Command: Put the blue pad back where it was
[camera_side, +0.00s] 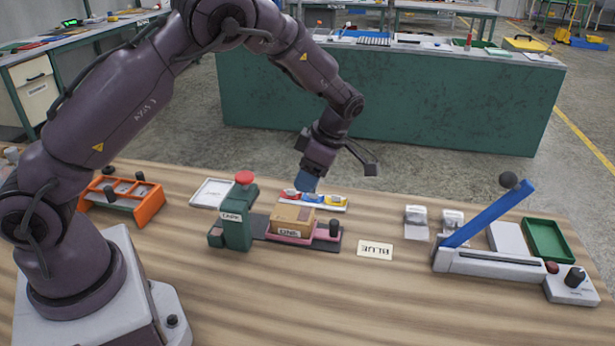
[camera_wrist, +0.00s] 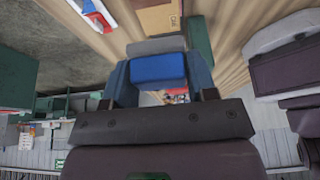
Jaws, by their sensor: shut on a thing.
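My gripper (camera_side: 306,184) points down just behind the cardboard box, above the shallow white tray with coloured pieces. In the wrist view my gripper (camera_wrist: 158,80) has its two slate-blue fingers on either side of the blue pad (camera_wrist: 158,68), a bright blue block, and is shut on it. In the side view the pad cannot be told apart from the fingers. A white card (camera_side: 375,249) marked BLUE lies on the bench to the right of the box.
The box (camera_side: 292,221) sits on a pink plate beside a green press with a red knob (camera_side: 244,178). The tray (camera_side: 338,208) holds red, yellow and blue pieces. A blue-lever device (camera_side: 490,214) stands right, an orange rack (camera_side: 148,209) left.

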